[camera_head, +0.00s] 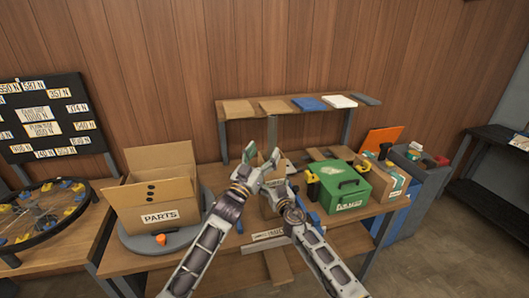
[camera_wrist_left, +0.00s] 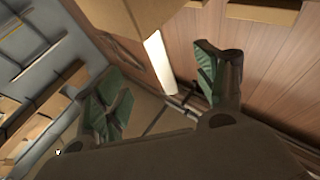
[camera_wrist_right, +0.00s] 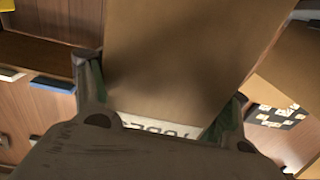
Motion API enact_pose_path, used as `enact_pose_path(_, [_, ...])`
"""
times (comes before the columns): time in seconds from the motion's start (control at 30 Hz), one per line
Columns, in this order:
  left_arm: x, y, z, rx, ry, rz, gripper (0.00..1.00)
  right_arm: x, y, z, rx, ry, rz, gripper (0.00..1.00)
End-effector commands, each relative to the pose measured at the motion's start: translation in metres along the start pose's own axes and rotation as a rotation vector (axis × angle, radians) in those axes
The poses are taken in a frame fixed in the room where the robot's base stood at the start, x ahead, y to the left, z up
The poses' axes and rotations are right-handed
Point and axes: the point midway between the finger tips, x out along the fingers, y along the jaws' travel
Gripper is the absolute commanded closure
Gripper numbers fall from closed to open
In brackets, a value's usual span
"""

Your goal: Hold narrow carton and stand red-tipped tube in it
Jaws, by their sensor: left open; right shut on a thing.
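A brown narrow carton (camera_wrist_right: 190,50) fills the space between the fingers of my right gripper (camera_wrist_right: 163,92) in the right wrist view. A white label with partly hidden lettering shows near its lower edge. My right gripper is shut on this carton. My left gripper (camera_wrist_left: 158,88) is open, with its green finger pads apart; it also shows in the head view (camera_head: 262,162), close to the right one. In the left wrist view, brown cardboard with a pale white strip (camera_wrist_left: 159,62) shows beyond the fingers; I cannot tell whether the strip is a label or a tube. I cannot make out a red-tipped tube.
A PARTS box (camera_head: 152,200) stands open on a grey round base at the left. A green case (camera_head: 340,188) stands on the right of the workbench, beside an open carton (camera_head: 388,180). A raised shelf (camera_head: 290,107) spans the back. A wheel (camera_head: 42,212) lies far left.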

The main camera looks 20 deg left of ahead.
Motion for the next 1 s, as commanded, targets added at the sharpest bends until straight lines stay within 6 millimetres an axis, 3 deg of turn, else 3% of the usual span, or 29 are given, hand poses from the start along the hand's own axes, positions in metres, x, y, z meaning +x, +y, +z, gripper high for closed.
enact_pose_path(1.0, [-0.035, 0.0, 0.0, -0.001, 0.0, 0.0, 0.29, 0.0, 0.0, -0.002, 0.0, 0.002, -0.001, 0.82])
